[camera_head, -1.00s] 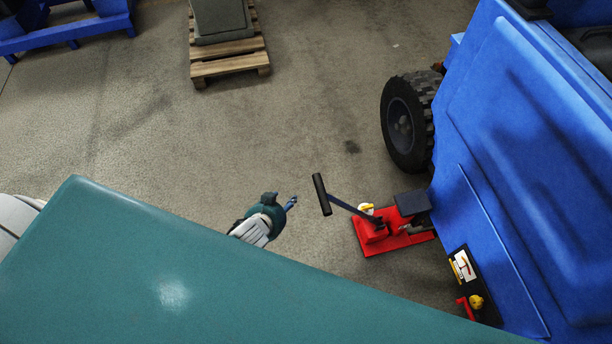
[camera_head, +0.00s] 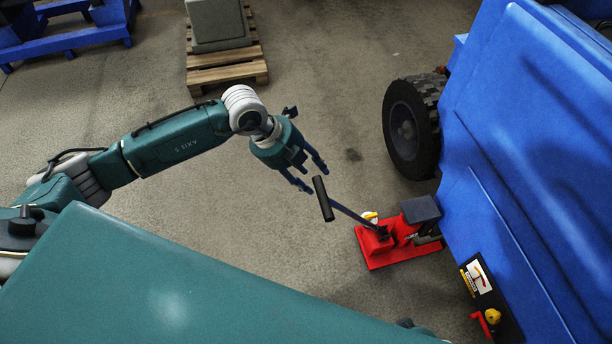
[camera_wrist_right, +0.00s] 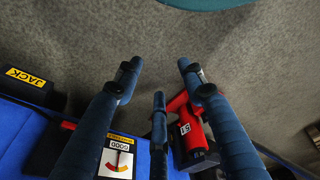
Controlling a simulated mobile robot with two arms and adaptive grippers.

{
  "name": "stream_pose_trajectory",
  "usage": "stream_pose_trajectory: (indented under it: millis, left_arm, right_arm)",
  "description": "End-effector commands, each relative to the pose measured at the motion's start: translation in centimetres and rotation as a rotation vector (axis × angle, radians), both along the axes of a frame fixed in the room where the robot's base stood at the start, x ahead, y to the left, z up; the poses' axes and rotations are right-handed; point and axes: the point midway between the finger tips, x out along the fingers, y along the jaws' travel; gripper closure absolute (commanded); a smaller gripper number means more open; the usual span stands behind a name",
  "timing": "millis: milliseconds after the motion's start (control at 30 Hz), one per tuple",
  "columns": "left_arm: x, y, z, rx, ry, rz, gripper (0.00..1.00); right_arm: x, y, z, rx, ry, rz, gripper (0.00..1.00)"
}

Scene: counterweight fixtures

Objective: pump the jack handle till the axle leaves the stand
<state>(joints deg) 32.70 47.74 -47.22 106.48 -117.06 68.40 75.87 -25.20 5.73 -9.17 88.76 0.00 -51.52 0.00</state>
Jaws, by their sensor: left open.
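The red jack (camera_head: 385,252) sits on the floor beside the blue vehicle. Its handle (camera_head: 322,199) has a black crossbar grip and slants up and left from the jack. My left gripper (camera_head: 315,180) is open and empty, its fingertips just above and left of the grip, with no clear contact. A red jack-like part (camera_wrist_right: 187,120) shows in the right wrist view. My right gripper (camera_wrist_right: 160,76) has its fingers spread there, with nothing seen between them. The axle and stand cannot be made out; the blue body covers that area.
The blue vehicle body (camera_head: 540,150) and a black wheel (camera_head: 408,130) bound the right side. A gauge panel (camera_head: 480,280) is on its side. A wooden pallet (camera_head: 225,75) with a grey block (camera_head: 218,25) stands at the back. Floor left of the jack is clear.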

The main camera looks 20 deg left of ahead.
Motion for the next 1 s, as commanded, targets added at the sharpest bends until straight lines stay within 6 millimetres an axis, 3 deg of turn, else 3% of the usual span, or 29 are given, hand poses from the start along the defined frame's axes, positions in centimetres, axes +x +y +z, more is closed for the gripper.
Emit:
stream_pose_trajectory:
  millis: [100, 267, 1000]
  left_arm:
    - [0.2, 1.1, -0.3, 0.043, -0.001, 0.01, 0.56]
    - [0.3, 1.0, -0.7, 0.044, -0.001, 0.01, 0.56]
    - [1.0, -0.2, -3.6, 0.04, -0.001, 0.01, 0.56]
  right_arm:
    - [0.2, 0.0, 0.1, 0.0, -0.002, 0.0, 0.6]
    - [0.7, 0.1, 1.1, 0.001, -0.009, -0.001, 0.6]
    - [3.4, 0.3, 9.4, 0.005, -0.056, -0.01, 0.6]
